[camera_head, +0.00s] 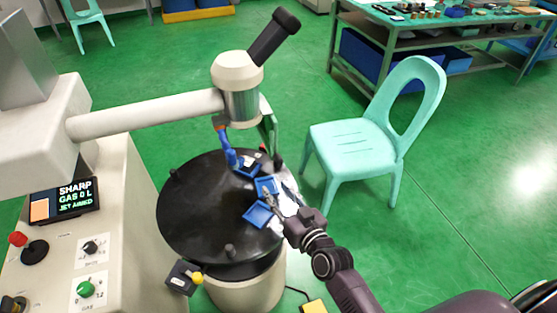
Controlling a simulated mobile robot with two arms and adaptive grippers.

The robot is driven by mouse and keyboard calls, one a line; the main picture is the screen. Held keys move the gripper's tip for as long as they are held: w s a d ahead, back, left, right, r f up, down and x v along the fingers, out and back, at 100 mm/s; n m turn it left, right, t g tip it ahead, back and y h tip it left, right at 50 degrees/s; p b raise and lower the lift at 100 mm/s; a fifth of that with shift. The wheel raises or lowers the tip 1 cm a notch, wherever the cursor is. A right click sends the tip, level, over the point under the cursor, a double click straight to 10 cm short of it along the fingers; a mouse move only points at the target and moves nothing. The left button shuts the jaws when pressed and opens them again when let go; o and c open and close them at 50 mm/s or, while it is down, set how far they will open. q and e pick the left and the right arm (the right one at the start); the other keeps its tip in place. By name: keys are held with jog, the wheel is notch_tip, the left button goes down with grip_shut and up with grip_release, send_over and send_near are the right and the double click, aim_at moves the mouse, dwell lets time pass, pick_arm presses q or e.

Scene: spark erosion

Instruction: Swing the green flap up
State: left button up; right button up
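A narrow pale-green panel (269,122), which may be the green flap, stands upright at the far right edge of the round black table, just right of the microscope-like head. Part of it is hidden behind that head. My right gripper (277,189) is over the right side of the black table, nearer to me than the panel and apart from it. Its two thin fingers look spread, with nothing clearly held between them. It is close to the small blue trays. My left gripper is not in view.
The round black table (196,205) carries several small blue trays (258,215) and a blue nozzle (227,148). A cream arm (150,116) with an eyepiece head (238,75) spans above it. A control cabinet stands left, a turquoise chair (352,140) right. Green floor is open beyond.

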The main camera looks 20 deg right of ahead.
aim_at(280, 163)
jog(key=w+d, duration=0.1)
jog(key=w+d+r+m+t+h, duration=0.1)
jog(key=w+d+r+t+h, duration=0.1)
jog(key=shift+w+d+m, duration=0.1)
jog(key=shift+d+m, duration=0.25)
jog(key=shift+m, duration=0.05)
jog(key=shift+w+a, duration=0.15)
jog(key=shift+w, duration=3.45)
jog(key=shift+c, duration=0.4)
grip_shut()
